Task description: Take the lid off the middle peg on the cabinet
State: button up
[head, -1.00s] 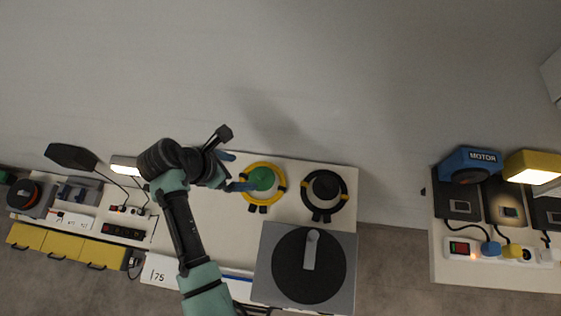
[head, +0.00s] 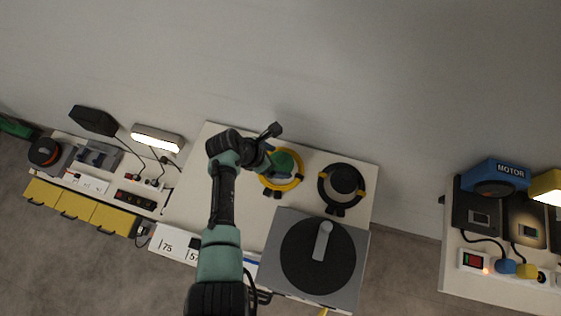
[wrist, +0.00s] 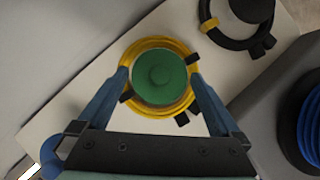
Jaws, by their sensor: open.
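A round green lid (wrist: 160,77) with a small raised knob sits inside a yellow ring (wrist: 145,52) that has black clips. In the head view the green lid (head: 283,163) is partly covered by my arm, on the white cabinet top (head: 187,205). My gripper (wrist: 160,80) is open, with one blue finger on each side of the lid, over the yellow ring. I cannot tell whether the fingers touch the lid or how high they are. Any peg under the lid is hidden.
A black ring (head: 359,190) around a dark round piece (head: 343,179) lies to the right. A grey box (head: 357,252) with a black disc (head: 300,258) and grey handle (head: 322,241) stands in front. Lamps and power strips are at left; a blue motor (head: 495,177) is at right.

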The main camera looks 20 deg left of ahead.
jog(key=shift+w+d+f, duration=0.1)
jog(key=shift+f, duration=0.15)
jog(key=shift+c, duration=0.3)
jog(key=c, duration=0.9)
